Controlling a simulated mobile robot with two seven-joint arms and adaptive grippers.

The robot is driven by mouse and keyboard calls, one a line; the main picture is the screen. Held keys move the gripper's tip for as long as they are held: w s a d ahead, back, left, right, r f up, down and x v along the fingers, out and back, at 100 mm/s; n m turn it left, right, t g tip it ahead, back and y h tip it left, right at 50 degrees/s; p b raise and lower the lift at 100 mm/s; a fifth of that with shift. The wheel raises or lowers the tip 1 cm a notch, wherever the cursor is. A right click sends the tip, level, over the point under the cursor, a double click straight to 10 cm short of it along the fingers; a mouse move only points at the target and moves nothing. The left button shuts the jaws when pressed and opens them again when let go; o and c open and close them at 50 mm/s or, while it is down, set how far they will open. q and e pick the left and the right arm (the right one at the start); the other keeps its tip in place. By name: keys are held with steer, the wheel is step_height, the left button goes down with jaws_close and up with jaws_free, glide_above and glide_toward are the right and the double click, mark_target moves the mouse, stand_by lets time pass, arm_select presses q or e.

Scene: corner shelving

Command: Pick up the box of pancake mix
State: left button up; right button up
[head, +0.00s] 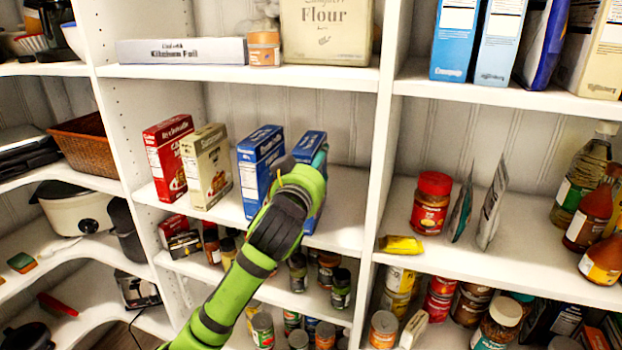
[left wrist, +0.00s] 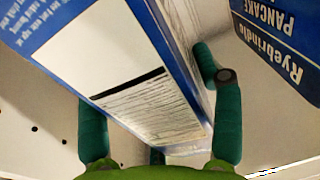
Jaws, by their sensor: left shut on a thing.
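Two blue boxes stand side by side on the middle shelf in the head view. My left gripper (head: 306,170) is at the right blue box (head: 311,142) and hides much of its front. In the left wrist view this blue and white box (left wrist: 140,85) lies between my green fingers, which are shut on it. Its printed side panel shows, but not its name. The other blue box (head: 259,163) stands just to the left; in the left wrist view its face (left wrist: 285,40) reads "Ryebrindle Pancake", upside down. Whether the held box touches the shelf is hidden. My right gripper is not in view.
A tan box (head: 206,168) and a red box (head: 168,158) stand further left on the same shelf. The shelf right of the held box is clear up to the upright divider (head: 384,130). Jars and cans (head: 297,271) crowd the shelf below.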

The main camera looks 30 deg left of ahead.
arm_select(q)
steer(key=shift+r, duration=0.2)
step_height(320, 180, up, 10)
steer(key=shift+f+b, duration=0.15)
steer(key=shift+b, duration=0.5)
